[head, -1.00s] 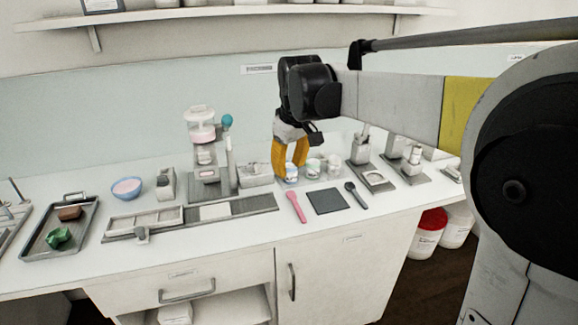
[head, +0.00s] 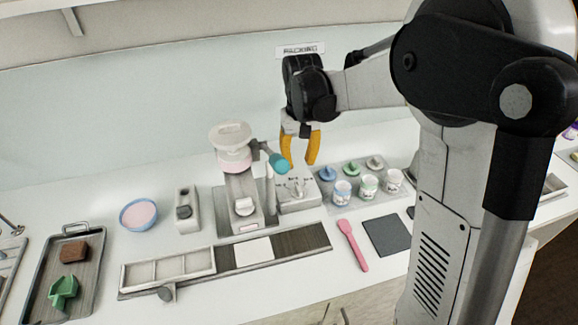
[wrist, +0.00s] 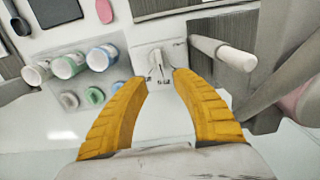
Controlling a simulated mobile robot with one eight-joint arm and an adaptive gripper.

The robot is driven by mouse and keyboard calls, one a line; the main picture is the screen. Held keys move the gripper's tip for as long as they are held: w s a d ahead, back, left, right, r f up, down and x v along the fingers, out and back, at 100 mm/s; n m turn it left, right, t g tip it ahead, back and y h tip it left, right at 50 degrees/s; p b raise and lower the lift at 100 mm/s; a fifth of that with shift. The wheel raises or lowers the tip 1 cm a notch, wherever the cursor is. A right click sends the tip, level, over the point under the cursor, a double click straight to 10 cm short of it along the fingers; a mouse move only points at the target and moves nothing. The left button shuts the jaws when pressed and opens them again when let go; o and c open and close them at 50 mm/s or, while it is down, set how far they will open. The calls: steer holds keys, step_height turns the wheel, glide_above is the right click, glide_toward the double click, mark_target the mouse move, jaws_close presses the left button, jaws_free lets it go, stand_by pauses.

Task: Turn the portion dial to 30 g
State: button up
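The portion dial (head: 297,186) is a pale knob with a narrow pointer on top of a white box (head: 300,204), just right of the cream machine (head: 237,190). In the wrist view the dial (wrist: 157,63) shows ahead of and between my fingertips, with small marks around it too blurred to read. My gripper (head: 302,164) points down above the dial, its two yellow fingers apart and empty. The fingers (wrist: 160,78) look clear of the dial, with a gap between them in the wrist view. The exact setting cannot be read.
A teal-ended lever (head: 277,162) stands close left of my fingers, and a white post (wrist: 225,53) shows beside the box. Several cups (head: 368,187) and coloured lids stand to the right. A pink spatula (head: 352,244) and dark mat (head: 386,235) lie in front.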

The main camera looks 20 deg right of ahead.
mark_target(299, 187)
steer(key=f+b, duration=0.1)
steer(key=f, duration=0.2)
steer(key=f+b, duration=0.1)
steer(key=f, duration=0.3)
steer(key=f+b, duration=0.1)
steer(key=f, duration=0.2)
steer(key=shift+s+f, duration=0.3)
jaws_close()
